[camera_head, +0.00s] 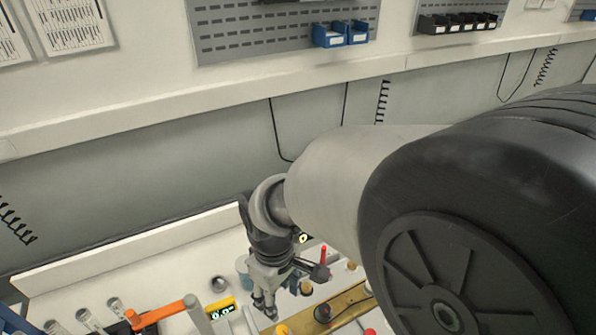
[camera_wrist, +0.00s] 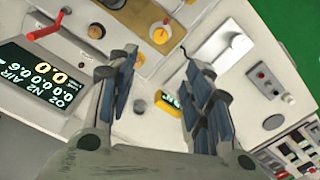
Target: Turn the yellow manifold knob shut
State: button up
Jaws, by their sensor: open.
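A yellow knob (camera_wrist: 160,34) with a small red mark sits on a tan manifold bar (camera_wrist: 136,17) in the wrist view. In the head view a yellow knob (camera_head: 282,329) shows at the bottom edge, on the brass-coloured bar (camera_head: 347,303). My gripper (camera_wrist: 160,60) is open and empty. Its two fingers point toward the bar, with the knob just beyond the fingertips and roughly between them, apart from both. In the head view my gripper (camera_head: 265,308) hangs pointing down just left of the bar. The knob's exact turn angle is hard to tell.
A red lever (camera_wrist: 58,22) and a lit gas display (camera_wrist: 38,85) stand left of my fingers in the wrist view. A yellow-framed meter (camera_head: 221,309) and an orange handle (camera_head: 160,314) are left of my gripper in the head view. A black knob (camera_head: 322,312) is on the bar.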

aim_at(282, 330)
notch_tip(282, 330, down, 17)
jog(key=b, duration=0.4)
jog(key=shift+r, duration=0.2)
